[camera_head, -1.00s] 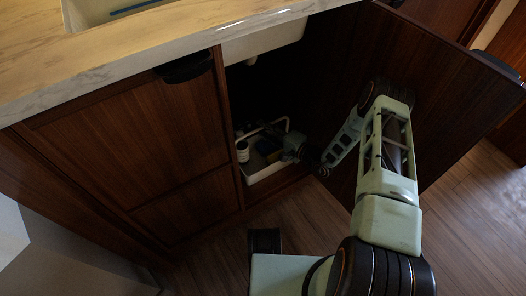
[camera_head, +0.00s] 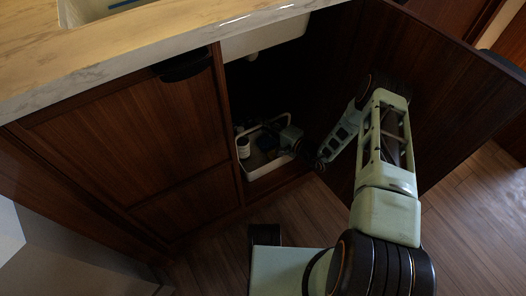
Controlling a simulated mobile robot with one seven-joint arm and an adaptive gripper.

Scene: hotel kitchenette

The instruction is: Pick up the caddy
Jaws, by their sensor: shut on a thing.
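The caddy (camera_head: 262,172) is a white open tray with a raised handle. It stands inside the open cabinet under the sink and holds a white bottle or cup (camera_head: 243,147) and dark blue items (camera_head: 268,144). My gripper (camera_head: 293,141) reaches in from the right and is at the caddy's right side, shut on the caddy at its handle. The fingertips are small and dark here, so the exact contact is hard to see.
The open cabinet door (camera_head: 440,85) stands to the right of my arm. A closed wooden cabinet front (camera_head: 130,140) is on the left. The marble counter (camera_head: 130,55) overhangs the opening, with the sink underside (camera_head: 265,42) above the caddy. Wood floor lies in front.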

